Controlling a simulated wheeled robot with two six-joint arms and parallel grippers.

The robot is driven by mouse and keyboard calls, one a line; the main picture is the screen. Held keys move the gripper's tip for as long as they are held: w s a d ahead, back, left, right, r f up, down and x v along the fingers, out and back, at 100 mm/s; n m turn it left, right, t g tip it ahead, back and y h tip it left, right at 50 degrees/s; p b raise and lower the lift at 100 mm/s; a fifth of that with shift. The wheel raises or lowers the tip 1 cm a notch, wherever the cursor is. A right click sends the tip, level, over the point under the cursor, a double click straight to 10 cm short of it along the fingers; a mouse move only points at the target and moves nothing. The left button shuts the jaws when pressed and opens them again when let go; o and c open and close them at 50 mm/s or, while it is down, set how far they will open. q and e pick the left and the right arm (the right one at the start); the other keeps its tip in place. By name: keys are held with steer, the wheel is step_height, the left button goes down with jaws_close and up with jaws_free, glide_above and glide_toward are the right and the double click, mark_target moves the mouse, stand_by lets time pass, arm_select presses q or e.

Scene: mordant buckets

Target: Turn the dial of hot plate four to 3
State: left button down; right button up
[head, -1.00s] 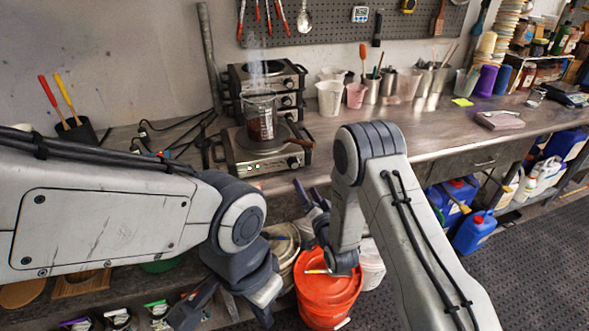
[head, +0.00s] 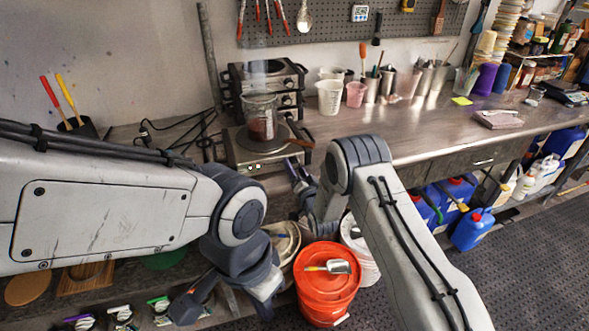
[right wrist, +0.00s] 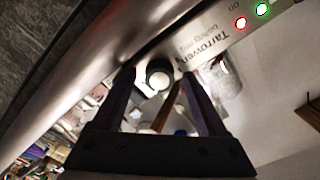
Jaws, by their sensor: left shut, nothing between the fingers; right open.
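The front hot plate (head: 265,160) stands on the bench, a glass beaker (head: 261,118) with dark red liquid on it. More hot plates (head: 282,75) are stacked behind. I cannot read which is number four. My right gripper (head: 300,178) is open just in front of the front plate's right side. In the right wrist view, a round dial (right wrist: 159,74) shows between and beyond my right gripper's fingers (right wrist: 155,85), apart from them as far as I can tell. Its setting is unreadable. My left gripper (head: 225,298) is shut and empty, low in front of the bench.
Red and green lights (right wrist: 252,16) glow beside the dial. A brown-handled tool (head: 299,143) lies by the plate's right edge. An orange bucket (head: 328,290) with a scoop on its lid stands below. Cables (head: 180,128) run left of the plate; the bench to the right is clearer.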

jaws_close()
steer(key=shift+a, duration=0.2)
steer(key=shift+d, duration=0.2)
steer(key=n+b, duration=0.2)
steer(key=b, duration=0.1)
steer(key=shift+f+n, duration=0.2)
steer(key=shift+n, duration=0.1)
steer(key=n+b, duration=0.2)
steer(key=shift+n, duration=0.4)
steer(key=shift+d+r+n+b, duration=0.1)
steer(key=shift+r+n+b, duration=0.05)
steer(key=shift+n+b, duration=0.75)
